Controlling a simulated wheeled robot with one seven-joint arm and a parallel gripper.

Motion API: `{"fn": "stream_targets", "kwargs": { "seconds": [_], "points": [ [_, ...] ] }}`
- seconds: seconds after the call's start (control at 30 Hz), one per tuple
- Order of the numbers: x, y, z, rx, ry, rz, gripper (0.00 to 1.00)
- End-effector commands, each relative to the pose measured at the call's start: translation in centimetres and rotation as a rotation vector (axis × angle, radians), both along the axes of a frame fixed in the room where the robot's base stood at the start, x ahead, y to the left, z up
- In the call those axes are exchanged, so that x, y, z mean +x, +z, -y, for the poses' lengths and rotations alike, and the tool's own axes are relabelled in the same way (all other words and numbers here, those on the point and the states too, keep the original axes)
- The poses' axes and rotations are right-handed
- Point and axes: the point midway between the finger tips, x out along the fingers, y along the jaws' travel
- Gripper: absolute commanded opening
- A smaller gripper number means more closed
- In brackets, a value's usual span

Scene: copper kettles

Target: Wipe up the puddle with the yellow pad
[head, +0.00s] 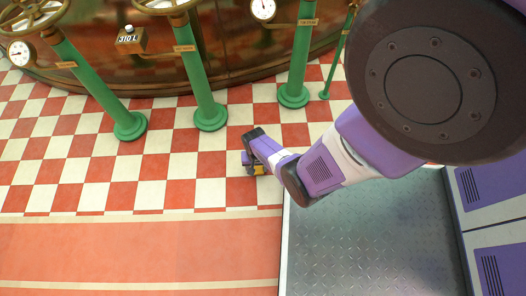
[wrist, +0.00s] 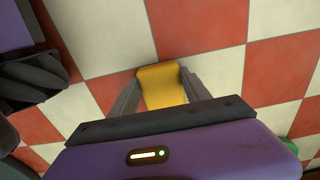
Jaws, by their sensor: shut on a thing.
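The yellow pad (wrist: 162,84) is between the two fingers of my gripper (wrist: 160,92) in the wrist view, and the fingers are shut on it. In the head view my gripper (head: 253,170) is low over the checkered floor, with a bit of the yellow pad (head: 259,169) showing under it. I cannot tell whether the pad touches the floor. I cannot make out a puddle in either view.
Green pipes (head: 204,100) with round feet stand on the red and white tiled floor (head: 60,165) in front of a large copper vessel (head: 270,45). A grey metal plate (head: 370,235) lies at lower right beside purple cabinets (head: 495,225). Open tiles lie to the left.

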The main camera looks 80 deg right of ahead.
Motion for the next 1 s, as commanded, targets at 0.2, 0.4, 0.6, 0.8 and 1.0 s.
{"fn": "stream_targets", "kwargs": {
  "seconds": [0.2,0.4,0.6,0.8,1.0],
  "points": [
    [-0.2,2.3,-0.4,-0.002,0.008,0.001,0.18],
    [0.0,4.3,-0.4,0.001,0.010,0.001,0.18],
    [0.1,6.1,-0.3,0.001,0.013,0.001,0.18],
    [0.2,7.8,-0.3,0.001,0.015,0.002,0.18],
    [0.2,8.4,-0.3,0.001,0.016,0.002,0.18]
  ]
}}
